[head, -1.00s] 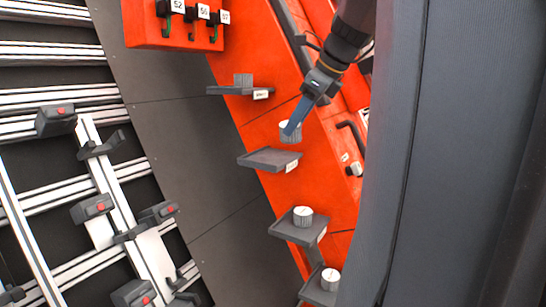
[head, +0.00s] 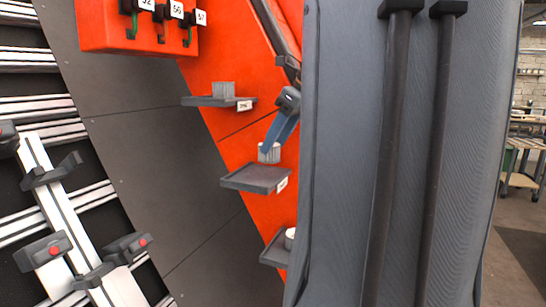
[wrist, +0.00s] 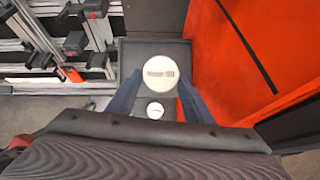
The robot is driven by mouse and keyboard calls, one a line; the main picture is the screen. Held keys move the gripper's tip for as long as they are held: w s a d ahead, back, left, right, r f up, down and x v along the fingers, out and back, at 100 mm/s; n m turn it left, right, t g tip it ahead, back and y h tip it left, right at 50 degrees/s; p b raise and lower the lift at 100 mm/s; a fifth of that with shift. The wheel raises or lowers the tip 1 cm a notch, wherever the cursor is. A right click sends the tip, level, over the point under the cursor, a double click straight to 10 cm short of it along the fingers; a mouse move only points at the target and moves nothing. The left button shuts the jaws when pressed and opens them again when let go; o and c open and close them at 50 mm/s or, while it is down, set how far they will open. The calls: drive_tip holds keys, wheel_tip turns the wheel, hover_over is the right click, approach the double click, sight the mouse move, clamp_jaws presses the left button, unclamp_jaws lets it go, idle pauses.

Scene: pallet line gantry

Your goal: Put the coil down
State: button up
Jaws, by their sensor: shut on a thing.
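The coil (head: 269,154) is a small light grey cylinder, held between the blue fingers of my gripper (head: 271,146). In the wrist view its round pale top with a printed label (wrist: 161,72) sits upright between the two fingers. Below it in the head view is a dark grey shelf tray (head: 252,179) with a white label on its front edge. The coil is at the tray's far edge in the picture; I cannot tell whether it touches. The tray (wrist: 150,47) shows beneath the coil in the wrist view.
A higher shelf (head: 196,101) carries a grey ribbed cylinder (head: 223,91). A lower shelf (head: 272,249) holds another coil (head: 290,238), partly hidden by my body. White rails with dark clamps (head: 45,251) stand at left.

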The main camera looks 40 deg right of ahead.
sight(279, 151)
drive_tip(key=shift+f, duration=2.15)
drive_tip(key=o, duration=1.3)
drive_tip(key=shift+r, duration=0.1)
drive_tip(key=v, duration=1.2)
drive_tip(key=shift+b, duration=0.35)
drive_tip(key=shift+s, duration=0.1)
